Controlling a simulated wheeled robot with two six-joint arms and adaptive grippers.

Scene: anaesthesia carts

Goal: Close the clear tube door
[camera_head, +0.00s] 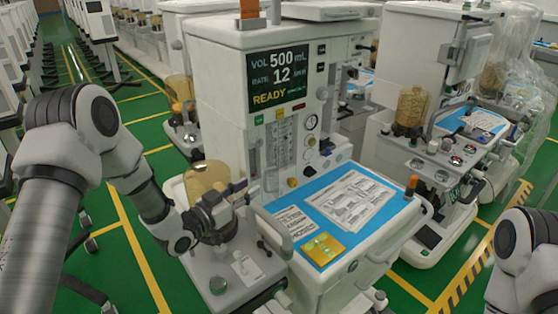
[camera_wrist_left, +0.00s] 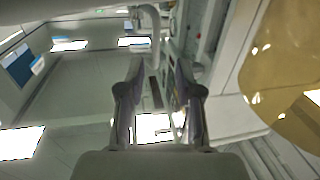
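The cart (camera_head: 212,80) in front of me has a clear tube panel (camera_head: 280,143) with upright tubes on its front face, below the screen. A clear door edge seems to stand at the panel's left side, but it is too faint to tell how far open it is. My left gripper (camera_head: 243,190) is just below and left of the panel, in front of the amber canister (camera_head: 205,176). Its two fingers are apart in the left wrist view (camera_wrist_left: 157,75), and I see nothing clamped between them. My right arm shows at the lower right; its gripper is out of view.
A blue work surface (camera_head: 312,200) with papers and a yellow packet (camera_head: 322,249) lies right of my left gripper. A white rail handle (camera_head: 276,232) stands at its left edge. The amber canister fills the right of the left wrist view (camera_wrist_left: 285,75). Another cart (camera_head: 405,55) stands at right.

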